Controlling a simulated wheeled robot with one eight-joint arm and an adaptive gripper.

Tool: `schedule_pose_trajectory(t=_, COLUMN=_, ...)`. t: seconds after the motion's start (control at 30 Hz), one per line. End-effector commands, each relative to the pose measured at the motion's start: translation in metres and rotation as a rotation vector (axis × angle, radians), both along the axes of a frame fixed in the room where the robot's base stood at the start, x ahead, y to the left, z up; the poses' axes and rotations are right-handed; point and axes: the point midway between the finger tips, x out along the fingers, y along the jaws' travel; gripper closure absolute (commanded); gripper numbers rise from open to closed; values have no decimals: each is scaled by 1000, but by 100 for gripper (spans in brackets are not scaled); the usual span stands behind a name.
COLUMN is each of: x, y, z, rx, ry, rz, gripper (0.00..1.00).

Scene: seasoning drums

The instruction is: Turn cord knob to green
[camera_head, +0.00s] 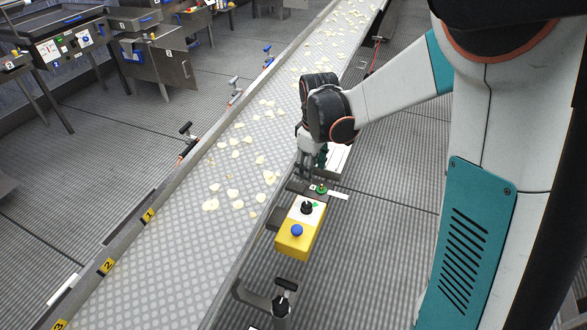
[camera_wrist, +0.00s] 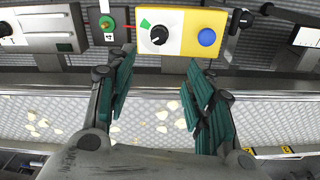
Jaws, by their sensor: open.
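A yellow and white control box (camera_wrist: 182,46) sits beside the conveyor rail. It carries a black knob (camera_wrist: 158,35) on its white part and a blue button (camera_wrist: 207,37) on its yellow part. A green mark (camera_wrist: 145,23) lies at the knob's upper left in the wrist view. I cannot tell clearly where the knob points. In the head view the knob (camera_head: 306,208) and the blue button (camera_head: 297,230) are uncovered. My gripper (camera_wrist: 159,63) is open and empty, its fingers apart on either side below the knob in the wrist view, not touching it.
The conveyor belt (camera_head: 180,245) with scattered pale chips runs alongside. Metal machines (camera_head: 70,45) stand at the upper left.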

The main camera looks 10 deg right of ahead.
Motion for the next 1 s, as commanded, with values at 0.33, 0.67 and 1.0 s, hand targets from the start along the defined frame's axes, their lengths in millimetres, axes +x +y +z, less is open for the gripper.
schedule_pose_trajectory(t=0.33, x=20, y=1, z=-44, rx=-5, ry=78, rz=107, gripper=52)
schedule_pose_trajectory(t=0.67, x=20, y=1, z=-91, rx=-5, ry=80, rz=110, gripper=52)
schedule_pose_trajectory(t=1.0, x=20, y=1, z=-155, rx=-4, ry=80, rz=109, gripper=52)
